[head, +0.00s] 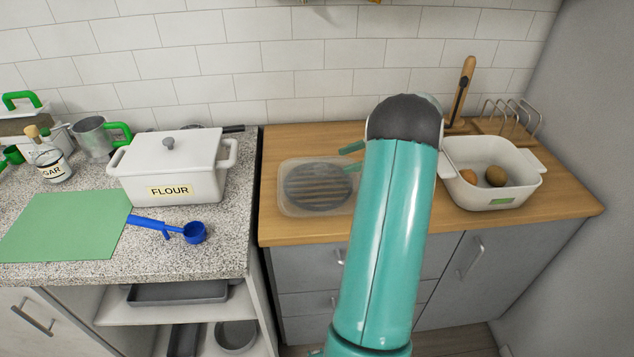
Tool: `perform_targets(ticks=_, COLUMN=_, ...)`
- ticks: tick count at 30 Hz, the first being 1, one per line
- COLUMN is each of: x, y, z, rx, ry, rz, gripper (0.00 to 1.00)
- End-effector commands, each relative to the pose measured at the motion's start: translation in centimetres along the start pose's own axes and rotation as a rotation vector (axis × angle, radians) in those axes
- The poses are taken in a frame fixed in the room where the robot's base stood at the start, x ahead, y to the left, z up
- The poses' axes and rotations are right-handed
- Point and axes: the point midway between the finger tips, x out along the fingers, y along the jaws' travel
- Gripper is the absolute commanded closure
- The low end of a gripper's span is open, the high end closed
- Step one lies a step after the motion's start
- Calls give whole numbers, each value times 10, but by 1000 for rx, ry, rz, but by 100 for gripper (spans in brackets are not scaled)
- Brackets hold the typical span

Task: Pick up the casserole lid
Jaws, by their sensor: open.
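A white lidded dish (200,185) with two side handles and a FLOUR label stands on the speckled counter at left. Its flat white lid (190,150), with a grey knob (168,143) on top, rests on it. My teal arm rises through the middle of the view. Two green finger-like parts of my gripper (348,158) stick out left from behind the arm, apart from each other, with nothing seen between them. The rest of the gripper is hidden. It is to the right of the lid and apart from it.
A clear tray (290,208) with a dark ribbed round piece (318,188) lies on the wooden counter. A white dish (490,160) holds two brown round items. A blue scoop (193,232), green mat (65,225), metal mug (92,138) and sugar jar (50,165) surround the lidded dish.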

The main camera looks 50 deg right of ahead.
Motion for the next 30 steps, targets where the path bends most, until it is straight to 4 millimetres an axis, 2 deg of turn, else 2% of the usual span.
perform_targets(ticks=3, x=21, y=0, z=0, rx=1, ry=1, rz=2, gripper=39)
perform_targets(ticks=11, x=43, y=1, z=2, rx=0, ry=1, rz=2, gripper=39)
perform_targets(ticks=21, x=90, y=4, z=8, rx=-1, ry=1, rz=4, gripper=39)
perform_targets(ticks=28, x=91, y=3, z=7, rx=-1, ry=2, rz=1, gripper=39)
perform_targets(ticks=30, x=91, y=3, z=7, rx=-1, ry=2, rz=1, gripper=53)
